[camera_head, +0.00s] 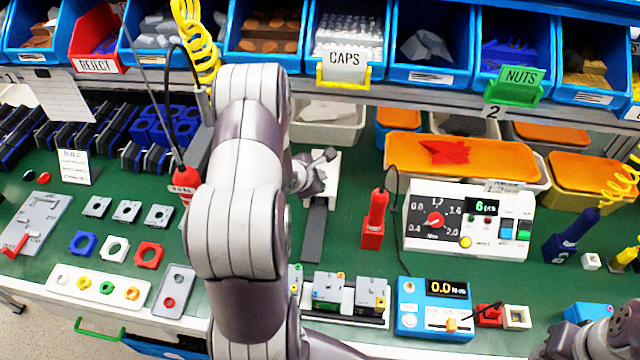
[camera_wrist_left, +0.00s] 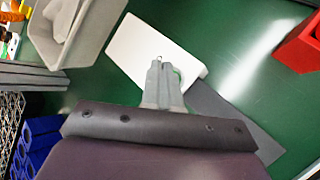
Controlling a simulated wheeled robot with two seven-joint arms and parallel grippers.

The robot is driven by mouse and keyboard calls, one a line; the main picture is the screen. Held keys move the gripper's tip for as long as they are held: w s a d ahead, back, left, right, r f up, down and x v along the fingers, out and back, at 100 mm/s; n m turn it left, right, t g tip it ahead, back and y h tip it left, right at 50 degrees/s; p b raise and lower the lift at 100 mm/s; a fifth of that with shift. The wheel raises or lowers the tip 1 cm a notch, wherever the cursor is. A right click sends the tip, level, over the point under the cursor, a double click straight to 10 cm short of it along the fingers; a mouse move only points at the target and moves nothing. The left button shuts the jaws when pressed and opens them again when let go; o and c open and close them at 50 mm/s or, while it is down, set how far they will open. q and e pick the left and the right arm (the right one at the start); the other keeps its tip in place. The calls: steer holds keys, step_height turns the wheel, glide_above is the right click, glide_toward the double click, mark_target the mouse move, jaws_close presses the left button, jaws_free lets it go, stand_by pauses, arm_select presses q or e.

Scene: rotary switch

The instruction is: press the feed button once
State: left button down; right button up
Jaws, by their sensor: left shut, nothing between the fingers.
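A white block (camera_head: 328,170) with a dark grey strip (camera_head: 315,230) running from it lies on the green bench, behind my left forearm. Both show in the left wrist view, the white block (camera_wrist_left: 132,45) and the strip (camera_wrist_left: 235,118). My left gripper (camera_head: 328,156) is over the white block. Its fingers (camera_wrist_left: 158,66) are shut and empty, with the tips in front of the block in the wrist view. I cannot tell whether they touch it. I cannot make out a button marked feed; the fingers cover part of the block. My right gripper (camera_head: 570,345) shows partly at the lower right; its jaws are unclear.
A red-handled tool (camera_head: 374,220) stands right of the strip. A white panel (camera_head: 430,246) with a dial and a blue scale-like box (camera_head: 435,318) are farther right. A grey bin (camera_head: 330,125) sits behind the white block. Blue parts bins line the shelf above.

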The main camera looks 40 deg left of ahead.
arm_select(q)
steer(key=shift+f, duration=0.15)
stand_by(0.3)
steer(key=shift+f, duration=0.25)
steer(key=shift+f, duration=0.5)
stand_by(0.4)
steer(key=shift+r, duration=0.1)
steer(key=shift+r+p, duration=0.75)
steer(key=shift+p, duration=0.6)
step_height(320, 180, up, 5)
steer(key=p, duration=0.6)
steer(key=shift+r, duration=0.15)
